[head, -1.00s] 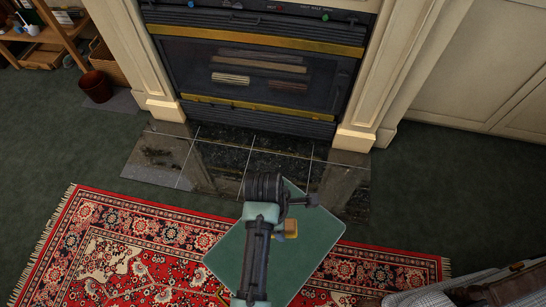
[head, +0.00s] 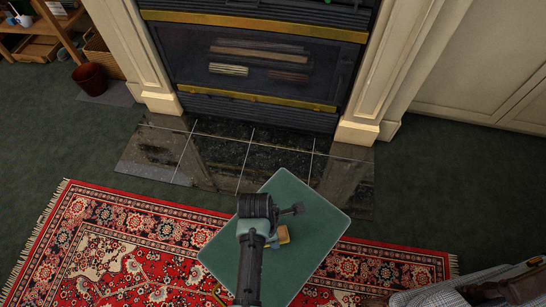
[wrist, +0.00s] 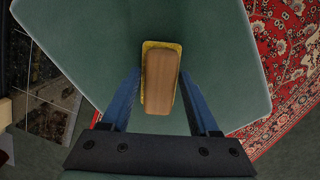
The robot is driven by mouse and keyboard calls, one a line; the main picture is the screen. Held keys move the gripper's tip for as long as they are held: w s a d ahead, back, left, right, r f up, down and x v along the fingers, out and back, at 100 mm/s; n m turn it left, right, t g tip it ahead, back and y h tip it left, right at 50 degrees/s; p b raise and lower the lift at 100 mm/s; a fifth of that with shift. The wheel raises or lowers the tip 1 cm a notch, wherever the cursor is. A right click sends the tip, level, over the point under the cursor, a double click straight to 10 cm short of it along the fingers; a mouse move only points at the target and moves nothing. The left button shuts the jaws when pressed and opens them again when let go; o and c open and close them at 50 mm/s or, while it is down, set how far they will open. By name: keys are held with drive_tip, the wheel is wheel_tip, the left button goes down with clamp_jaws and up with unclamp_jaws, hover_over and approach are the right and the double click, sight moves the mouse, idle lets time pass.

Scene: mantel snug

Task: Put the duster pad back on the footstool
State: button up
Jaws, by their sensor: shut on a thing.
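The duster pad (wrist: 160,82), a wooden block with a yellow pad under it, is between the two blue fingers of my gripper (wrist: 160,85) in the wrist view. My gripper is shut on it. In the head view the pad (head: 284,235) shows only in part, beside my wrist, which hides the rest. The footstool (head: 310,230) appears as a flat green square top in front of the hearth. It fills much of the wrist view (wrist: 95,35). The pad is over the top, inside its edges. I cannot tell whether it touches the top.
A red patterned rug (head: 120,235) lies around the footstool. Behind are a dark tiled hearth (head: 220,150) and a fireplace (head: 260,65). A striped seat (head: 440,290) is at lower right. A red-brown pot (head: 89,76) and shelves (head: 30,45) stand at upper left.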

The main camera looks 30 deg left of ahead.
drive_tip(key=shift+f, duration=0.15)
drive_tip(key=o, duration=1.3)
drive_tip(key=r+p, duration=0.1)
drive_tip(key=r, duration=0.3)
drive_tip(key=a+r+p, duration=0.1)
drive_tip(key=r+p, duration=0.1)
drive_tip(key=r, duration=0.2)
drive_tip(key=s+r+p, duration=0.1)
drive_tip(key=r, duration=0.3)
drive_tip(key=shift+a+r+p, duration=0.15)
drive_tip(key=shift+a+p, duration=0.05)
drive_tip(key=shift+p, duration=0.2)
